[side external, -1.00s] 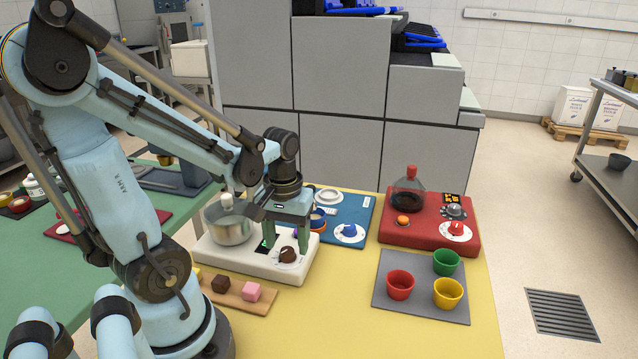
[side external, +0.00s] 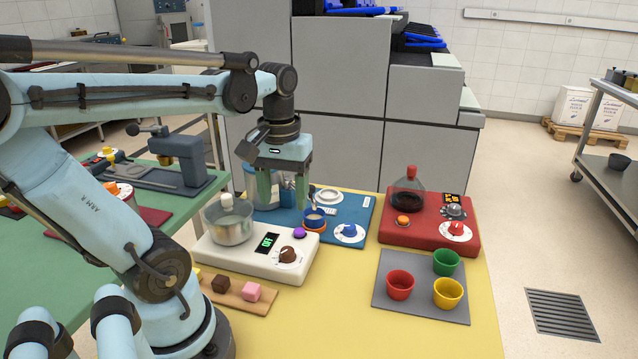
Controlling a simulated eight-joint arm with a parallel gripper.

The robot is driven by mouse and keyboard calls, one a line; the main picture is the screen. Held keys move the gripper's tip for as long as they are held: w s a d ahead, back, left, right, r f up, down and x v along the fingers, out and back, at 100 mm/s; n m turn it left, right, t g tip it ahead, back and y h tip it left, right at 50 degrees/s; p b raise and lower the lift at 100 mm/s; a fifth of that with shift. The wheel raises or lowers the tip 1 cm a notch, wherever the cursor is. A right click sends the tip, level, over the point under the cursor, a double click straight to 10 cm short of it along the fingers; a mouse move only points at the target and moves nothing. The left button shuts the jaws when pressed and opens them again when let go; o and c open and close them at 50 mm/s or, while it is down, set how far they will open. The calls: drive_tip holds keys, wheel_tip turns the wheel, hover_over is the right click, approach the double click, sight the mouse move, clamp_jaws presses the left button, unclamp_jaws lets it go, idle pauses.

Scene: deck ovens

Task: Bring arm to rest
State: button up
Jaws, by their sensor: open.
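My gripper (side external: 282,188) hangs down from the blue arm with its two green fingers apart and nothing between them. It is in the air above the back of the white hotplate unit (side external: 215,252) and in front of the blue station. The white unit carries a steel pot (side external: 229,222), a display (side external: 267,243) reading OFF, a brown knob (side external: 287,254) and a purple button (side external: 299,232). The gripper is apart from all of these. Part of the blue station (side external: 270,217) behind it is hidden by the fingers.
A red unit (side external: 430,236) with a dark-filled flask (side external: 409,190) stands at the right. A grey mat (side external: 388,302) holds red, green and yellow cups. A wooden board (side external: 238,294) with small cubes lies in front. Tall grey cabinets (side external: 333,145) rise behind the yellow table (side external: 350,335).

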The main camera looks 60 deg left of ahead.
idle(0.3)
drive_tip(key=w+d+f+m+t, duration=0.2)
drive_tip(key=w+d+m+t, duration=0.4)
drive_tip(key=d+m, duration=0.3)
drive_tip(key=shift+d+f+t, duration=0.2)
drive_tip(key=shift+d+t, duration=0.3)
drive_tip(key=shift+t, duration=0.1)
drive_tip(key=shift+w, duration=0.1)
